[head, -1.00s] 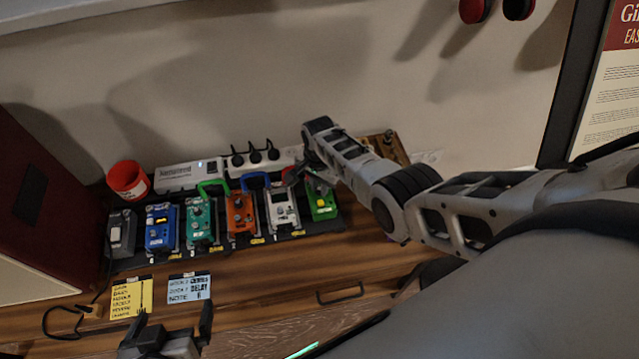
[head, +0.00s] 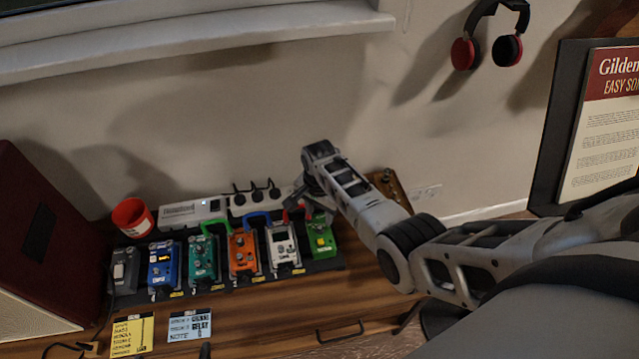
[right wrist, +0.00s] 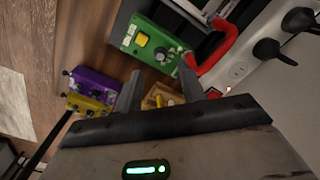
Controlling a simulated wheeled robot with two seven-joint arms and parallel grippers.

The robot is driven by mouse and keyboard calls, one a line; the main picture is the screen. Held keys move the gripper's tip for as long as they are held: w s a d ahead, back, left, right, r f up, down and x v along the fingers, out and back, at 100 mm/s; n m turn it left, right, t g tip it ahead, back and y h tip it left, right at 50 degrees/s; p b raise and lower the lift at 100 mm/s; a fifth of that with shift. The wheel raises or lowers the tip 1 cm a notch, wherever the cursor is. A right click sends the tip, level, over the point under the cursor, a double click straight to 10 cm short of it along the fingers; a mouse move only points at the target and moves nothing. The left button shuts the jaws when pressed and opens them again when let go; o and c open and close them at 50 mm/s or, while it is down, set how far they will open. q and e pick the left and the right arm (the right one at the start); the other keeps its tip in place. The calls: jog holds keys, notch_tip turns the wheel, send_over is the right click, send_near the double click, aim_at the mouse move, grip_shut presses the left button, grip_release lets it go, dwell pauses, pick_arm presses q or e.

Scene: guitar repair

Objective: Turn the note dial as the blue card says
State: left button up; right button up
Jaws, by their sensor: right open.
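The blue card (head: 190,327) lies at the table's front beside a yellow card (head: 132,336). Its small print is hard to read; "DELAY" and "NOTE" seem to show. Several pedals stand in a row on a dark board: blue (head: 163,265), teal (head: 203,260), orange (head: 243,253), white (head: 283,246) and green (head: 320,238). I cannot tell which knob is the note dial. My right gripper (head: 308,200) is open behind the white and green pedals. In the right wrist view its fingers (right wrist: 165,88) hold nothing, near the green pedal (right wrist: 150,42).
A red cup (head: 132,217) and a white power strip (head: 192,212) with plugs stand behind the pedals. A dark red cabinet (head: 45,230) is at left. Purple (right wrist: 95,84) and yellow (right wrist: 90,103) pedals show in the right wrist view. The wall is close behind.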

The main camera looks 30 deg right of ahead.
aim_at(320, 228)
notch_tip(320, 228, up, 10)
dwell(0.3)
dwell(0.4)
